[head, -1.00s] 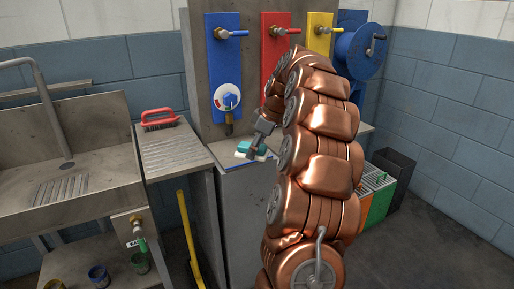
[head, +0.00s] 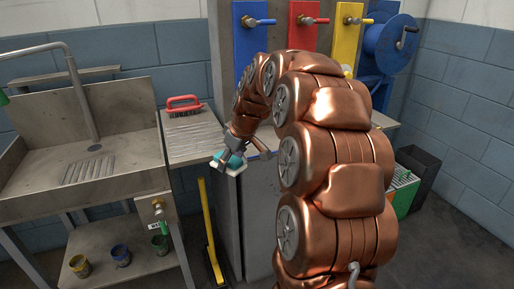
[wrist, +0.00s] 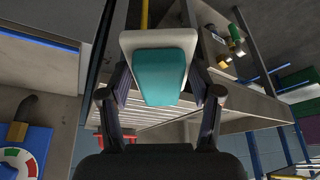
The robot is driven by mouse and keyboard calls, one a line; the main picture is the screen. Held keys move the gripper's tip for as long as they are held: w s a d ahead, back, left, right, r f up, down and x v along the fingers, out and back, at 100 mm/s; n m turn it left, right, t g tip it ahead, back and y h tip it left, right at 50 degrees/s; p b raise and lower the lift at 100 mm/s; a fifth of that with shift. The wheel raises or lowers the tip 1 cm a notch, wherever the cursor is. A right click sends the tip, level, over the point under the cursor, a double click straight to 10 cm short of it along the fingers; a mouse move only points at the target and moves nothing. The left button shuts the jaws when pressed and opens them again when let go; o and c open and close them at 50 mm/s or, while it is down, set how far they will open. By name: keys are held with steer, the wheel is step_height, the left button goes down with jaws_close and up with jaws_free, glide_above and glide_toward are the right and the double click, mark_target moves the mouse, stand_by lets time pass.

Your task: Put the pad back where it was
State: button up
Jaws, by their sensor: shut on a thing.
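The pad, a teal block on a white base, is held in my gripper (head: 228,160). The pad (head: 235,161) shows in the head view in front of the right end of the ribbed drainboard. In the wrist view the pad (wrist: 160,75) sits between the two fingers of my gripper (wrist: 160,90), teal side facing the camera and white base behind it. My gripper is shut on it. The ribbed drainboard (head: 190,140) lies behind it. The pad appears held clear of the surfaces, but its exact height is hard to tell.
A red brush (head: 184,105) lies at the back of the drainboard. The sink (head: 95,175) is at left, with small pots (head: 121,255) on the shelf below. A yellow-handled tool (head: 208,225) leans beneath the drainboard. Blue (head: 252,45), red and yellow valve panels stand behind my arm.

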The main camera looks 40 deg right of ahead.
steer(key=w+a+f+m, duration=0.1)
steer(key=w+a+f, duration=0.1)
steer(key=a, duration=0.7)
steer(key=w+a+f+m+h, duration=0.1)
steer(key=w+a+f+m, duration=0.1)
steer(key=a, duration=0.8)
steer(key=shift+w+a+f, duration=0.15)
steer(key=shift+a+f, duration=0.1)
steer(key=shift+a, duration=0.05)
steer(key=shift+a, duration=0.15)
